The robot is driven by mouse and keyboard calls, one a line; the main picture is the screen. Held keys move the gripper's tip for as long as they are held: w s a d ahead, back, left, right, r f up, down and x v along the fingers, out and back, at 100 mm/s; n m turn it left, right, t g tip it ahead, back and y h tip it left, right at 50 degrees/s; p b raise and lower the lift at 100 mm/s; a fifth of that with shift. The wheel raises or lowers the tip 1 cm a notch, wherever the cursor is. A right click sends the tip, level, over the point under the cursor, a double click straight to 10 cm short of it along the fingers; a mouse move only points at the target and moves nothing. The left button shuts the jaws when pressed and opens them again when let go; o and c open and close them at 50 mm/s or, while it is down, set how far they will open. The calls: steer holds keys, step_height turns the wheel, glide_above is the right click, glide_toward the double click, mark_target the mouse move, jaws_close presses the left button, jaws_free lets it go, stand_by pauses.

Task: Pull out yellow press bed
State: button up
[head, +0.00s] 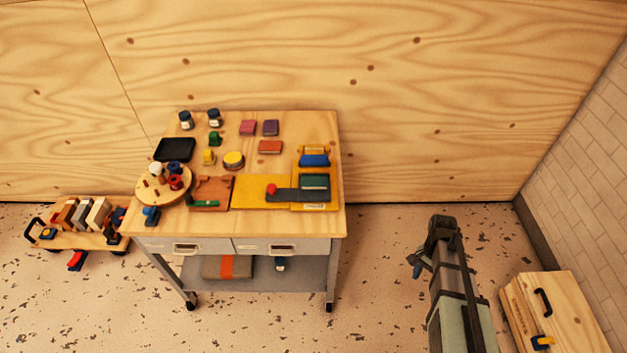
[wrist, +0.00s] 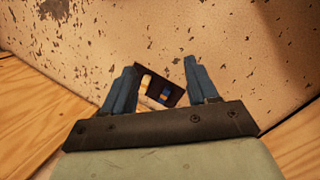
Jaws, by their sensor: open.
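The yellow press bed (head: 248,191) lies flat on the front right part of the workbench top in the head view. A dark grey bar with a red knob (head: 271,190) lies across it, with a teal block (head: 314,183) at its right. A blue roll-like piece (head: 314,160) sits behind, on the yellow part. My gripper (head: 417,263) is to the right of the bench, over the floor, well apart from the bed. In the wrist view my gripper (wrist: 160,68) has its two blue fingers apart with nothing held. The bed does not show there.
The wheeled bench (head: 240,227) also carries a round wooden stand (head: 152,192), a black tray (head: 175,149), jars and small blocks. A wooden cart (head: 80,238) stands left. A wooden box (head: 560,310) stands at right. Floor between bench and arm is clear.

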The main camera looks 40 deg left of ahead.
steer(key=w+a+r+m+t, duration=0.1)
steer(key=w+a+r+t, duration=0.15)
steer(key=a+r, duration=1.45)
step_height(320, 180, up, 15)
steer(key=n+y, duration=0.2)
steer(key=n, duration=0.1)
glide_above(271, 186)
step_height(271, 186, down, 13)
steer(key=shift+d+f, duration=0.1)
jaws_close()
